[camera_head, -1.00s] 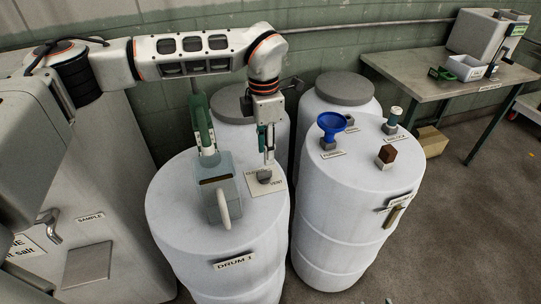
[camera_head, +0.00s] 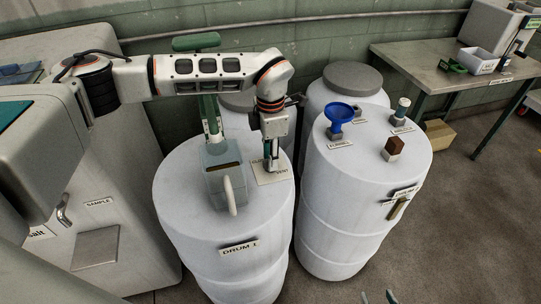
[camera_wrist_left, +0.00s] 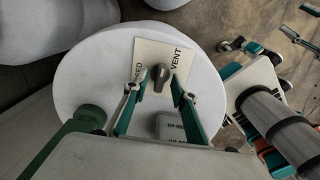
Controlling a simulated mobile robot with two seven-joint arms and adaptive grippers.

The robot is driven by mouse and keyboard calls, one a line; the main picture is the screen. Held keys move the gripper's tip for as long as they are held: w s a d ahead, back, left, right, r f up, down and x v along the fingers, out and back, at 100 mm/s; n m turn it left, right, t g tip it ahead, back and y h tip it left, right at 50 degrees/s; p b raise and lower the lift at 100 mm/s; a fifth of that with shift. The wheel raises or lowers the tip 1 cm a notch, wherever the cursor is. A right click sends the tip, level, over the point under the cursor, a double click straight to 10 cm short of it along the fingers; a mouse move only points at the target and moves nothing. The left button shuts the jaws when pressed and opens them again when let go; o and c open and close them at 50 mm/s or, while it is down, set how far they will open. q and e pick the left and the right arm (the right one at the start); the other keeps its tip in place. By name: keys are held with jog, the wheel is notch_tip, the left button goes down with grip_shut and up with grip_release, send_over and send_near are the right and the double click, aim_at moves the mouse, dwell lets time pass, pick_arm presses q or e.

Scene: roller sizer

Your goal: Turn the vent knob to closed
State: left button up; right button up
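The vent knob (camera_wrist_left: 160,75) is a small dark grey knob on a cream label plate (camera_wrist_left: 150,48) on top of the white drum marked DRUM 1 (camera_head: 230,225). "VENT" is printed right of the knob and a partly hidden word ending in "SED" left of it in the left wrist view. The knob looks roughly upright there. My left gripper (camera_wrist_left: 158,86) points down with its fingers apart, one on each side of the knob; contact is unclear. In the head view the left gripper (camera_head: 271,160) mostly hides the knob. My right gripper's fingertips (camera_head: 377,297) show apart at the bottom edge.
A grey box-like container with a pale handle (camera_head: 226,188) stands on DRUM 1 close left of my left gripper, beside a green post (camera_head: 211,115). A table (camera_head: 430,70) stands behind.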

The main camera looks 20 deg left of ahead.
pick_arm(q)
grip_shut()
jog(key=shift+n, duration=0.3)
jog(key=n, duration=0.3)
jog(key=shift+n, duration=0.3)
jog(key=n, duration=0.3)
jog(key=shift+n, duration=0.3)
jog(key=n, duration=0.5)
jog(key=shift+n, duration=0.3)
jog(key=shift+n+b, duration=0.35)
jog(key=shift+n, duration=1.85)
